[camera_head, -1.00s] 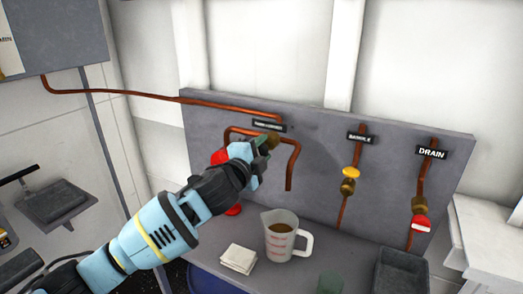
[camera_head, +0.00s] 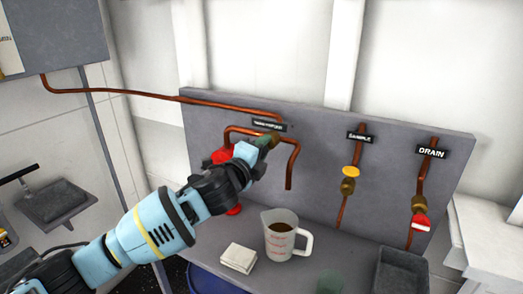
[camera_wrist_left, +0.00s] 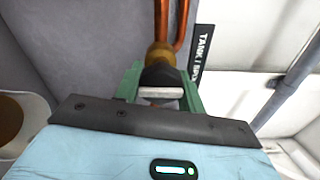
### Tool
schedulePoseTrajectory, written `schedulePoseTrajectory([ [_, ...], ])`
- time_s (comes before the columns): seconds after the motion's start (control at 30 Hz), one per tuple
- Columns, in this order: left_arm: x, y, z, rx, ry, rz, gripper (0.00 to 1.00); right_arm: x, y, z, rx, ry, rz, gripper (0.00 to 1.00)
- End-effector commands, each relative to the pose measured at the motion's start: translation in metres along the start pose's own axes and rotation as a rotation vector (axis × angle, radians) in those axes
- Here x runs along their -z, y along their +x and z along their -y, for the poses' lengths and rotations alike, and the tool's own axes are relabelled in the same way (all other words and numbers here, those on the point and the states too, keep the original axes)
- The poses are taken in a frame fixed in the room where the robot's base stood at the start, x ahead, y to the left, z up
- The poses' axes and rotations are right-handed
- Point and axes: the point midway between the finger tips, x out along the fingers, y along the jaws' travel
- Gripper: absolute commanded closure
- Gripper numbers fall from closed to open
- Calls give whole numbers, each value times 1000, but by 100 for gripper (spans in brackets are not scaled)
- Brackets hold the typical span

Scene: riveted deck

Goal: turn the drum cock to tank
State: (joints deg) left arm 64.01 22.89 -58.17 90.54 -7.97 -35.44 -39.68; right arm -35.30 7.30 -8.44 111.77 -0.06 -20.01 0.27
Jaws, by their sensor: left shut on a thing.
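The drum cock shows as a brass body (camera_wrist_left: 160,54) on copper pipes in the left wrist view, beside a black label (camera_wrist_left: 203,58) that begins with "TANK". In the head view the cock is mostly hidden behind my left gripper (camera_head: 264,146), below the small black label (camera_head: 268,125). My left gripper (camera_wrist_left: 160,95) is shut on the cock's handle (camera_wrist_left: 161,92), a dark piece with a pale end between the green fingers. The handle's exact angle is hard to tell. My right gripper is not in view.
A sample cock with a yellow handle (camera_head: 351,171) and a drain cock with a red handle (camera_head: 421,222) stand to the right. A measuring jug (camera_head: 281,240) with brown liquid, a folded cloth (camera_head: 238,257) and a grey tray (camera_head: 402,272) are below. Red parts (camera_head: 222,156) show behind my arm.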

Motion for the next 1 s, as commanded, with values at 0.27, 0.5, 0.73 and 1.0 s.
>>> schedulePoseTrajectory([
  [0.27, 0, 0, -1, -1, 4, 1, 54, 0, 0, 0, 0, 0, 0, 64],
  [0.5, 0, 0, 0, 0, 2, 1, 39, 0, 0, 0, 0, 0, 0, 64],
  [0.73, 0, -2, 0, 0, 1, 0, 39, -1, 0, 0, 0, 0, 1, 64],
  [1.0, 0, -29, -2, -1, 1, -1, 39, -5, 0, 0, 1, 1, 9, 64],
])
